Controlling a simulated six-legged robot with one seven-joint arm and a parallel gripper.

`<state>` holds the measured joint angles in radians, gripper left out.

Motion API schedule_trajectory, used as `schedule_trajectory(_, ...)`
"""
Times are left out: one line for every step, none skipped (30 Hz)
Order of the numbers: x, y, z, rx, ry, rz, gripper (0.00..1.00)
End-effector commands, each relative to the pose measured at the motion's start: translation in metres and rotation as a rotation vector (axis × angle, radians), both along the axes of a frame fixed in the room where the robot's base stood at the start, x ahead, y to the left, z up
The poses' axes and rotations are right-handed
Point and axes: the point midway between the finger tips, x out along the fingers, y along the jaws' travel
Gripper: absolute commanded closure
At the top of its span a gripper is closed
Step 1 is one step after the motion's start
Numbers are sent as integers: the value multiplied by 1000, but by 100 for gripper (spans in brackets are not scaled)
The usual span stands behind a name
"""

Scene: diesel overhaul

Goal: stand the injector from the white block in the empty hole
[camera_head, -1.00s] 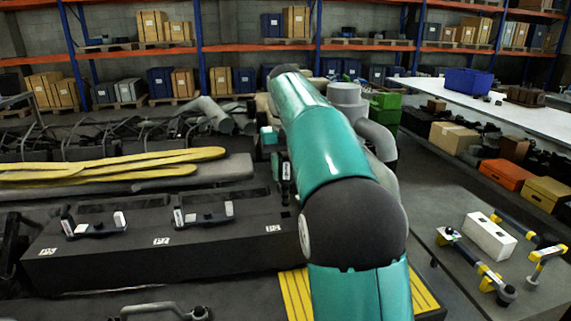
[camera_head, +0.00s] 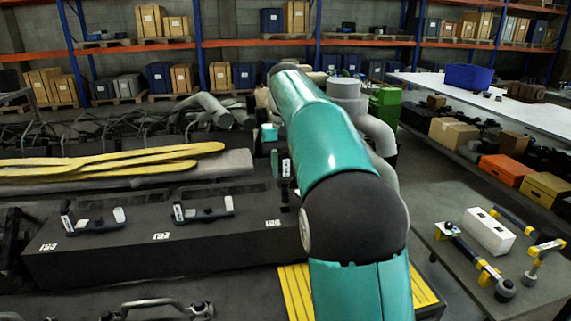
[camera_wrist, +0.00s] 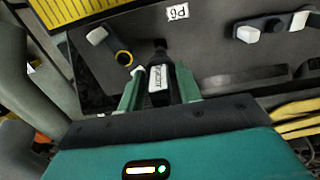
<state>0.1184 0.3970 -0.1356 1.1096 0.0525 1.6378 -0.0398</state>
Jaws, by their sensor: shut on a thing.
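My gripper (camera_wrist: 159,90) is shut on a dark injector (camera_wrist: 160,78) with a white label, seen in the wrist view between its green fingers. The injector points away from the wrist, over the dark engine block top, near the label P6 (camera_wrist: 177,12). Its tip is dark against the dark surface, so I cannot tell whether it touches or enters a hole. The empty hole is not clearly visible. In the head view my arm hides most of the gripper. The white block (camera_head: 490,231) lies on the side table at right.
Clamp-like brackets (camera_head: 203,210) sit along the dark engine block (camera_head: 150,250). Yellow-handled tools (camera_head: 480,262) lie around the white block. Yellow straps (camera_head: 110,165) lie behind.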

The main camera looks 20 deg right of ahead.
Motion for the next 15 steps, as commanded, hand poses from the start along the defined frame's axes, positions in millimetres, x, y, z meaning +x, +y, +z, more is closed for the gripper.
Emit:
schedule_trajectory(0, 0, -1, 0, -1, 0, 93)
schedule_trajectory(0, 0, -2, 0, -1, 0, 93)
schedule_trajectory(0, 0, -4, 0, -1, 0, 93)
schedule_trajectory(0, 0, -4, 0, -1, 0, 93)
schedule_trajectory(0, 0, -5, 0, -1, 0, 93)
schedule_trajectory(0, 0, -6, 0, -1, 0, 93)
schedule_trajectory(0, 0, -7, 0, -1, 0, 93)
schedule_trajectory(0, 0, -8, 0, -1, 0, 93)
schedule_trajectory(0, 0, -10, 0, 0, 0, 93)
schedule_trajectory(0, 0, -11, 0, 0, 0, 93)
schedule_trajectory(0, 0, -12, 0, 0, 0, 93)
schedule_trajectory(0, 0, -13, 0, -1, 0, 93)
schedule_trajectory(0, 0, -14, 0, -1, 1, 93)
schedule_trajectory(0, 0, -15, 0, -1, 0, 93)
schedule_trajectory(0, 0, -16, 0, -1, 0, 93)
